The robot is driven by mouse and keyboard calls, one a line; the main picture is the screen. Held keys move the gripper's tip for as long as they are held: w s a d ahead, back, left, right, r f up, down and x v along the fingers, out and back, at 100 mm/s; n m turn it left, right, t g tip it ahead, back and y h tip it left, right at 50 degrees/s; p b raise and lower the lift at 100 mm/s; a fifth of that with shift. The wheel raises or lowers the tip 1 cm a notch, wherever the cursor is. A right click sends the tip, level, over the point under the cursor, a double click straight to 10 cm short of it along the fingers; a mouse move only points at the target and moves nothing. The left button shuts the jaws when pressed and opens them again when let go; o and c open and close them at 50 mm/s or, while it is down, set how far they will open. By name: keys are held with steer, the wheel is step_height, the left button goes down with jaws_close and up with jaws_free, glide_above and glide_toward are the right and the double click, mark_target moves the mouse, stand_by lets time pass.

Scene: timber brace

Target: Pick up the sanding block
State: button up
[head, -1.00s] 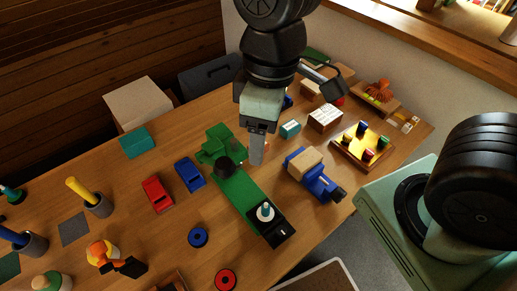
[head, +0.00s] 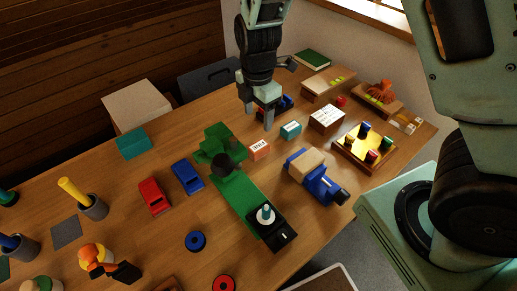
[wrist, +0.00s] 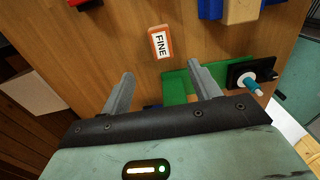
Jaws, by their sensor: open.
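The sanding block, a small orange block with a white label reading FINE (head: 259,149), lies on the table just right of the green tool's far end. It also shows in the wrist view (wrist: 161,42), beyond the fingertips and roughly centred between them. My gripper (head: 257,118) is open and empty, with its fingers pointing down. In the head view it appears above and behind the block. In the wrist view the two fingers (wrist: 160,72) are spread well apart and neither touches the block.
A green tool (head: 238,192) lies left of the block. A teal box (head: 290,131) and a labelled white-topped box (head: 326,118) stand to its right. A blue-and-tan object (head: 313,175) lies nearer the front. Bare wood surrounds the block closely.

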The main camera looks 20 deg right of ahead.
mark_target(259, 145)
step_height(259, 145, down, 13)
steer(key=shift+s+r+p, duration=0.1)
steer(key=shift+s+p, duration=0.05)
steer(key=shift+p, duration=0.2)
steer(key=c, duration=1.1)
steer(key=shift+r, duration=0.1)
steer(key=shift+c, duration=0.2)
step_height(259, 145, up, 10)
steer(key=shift+f, duration=0.1)
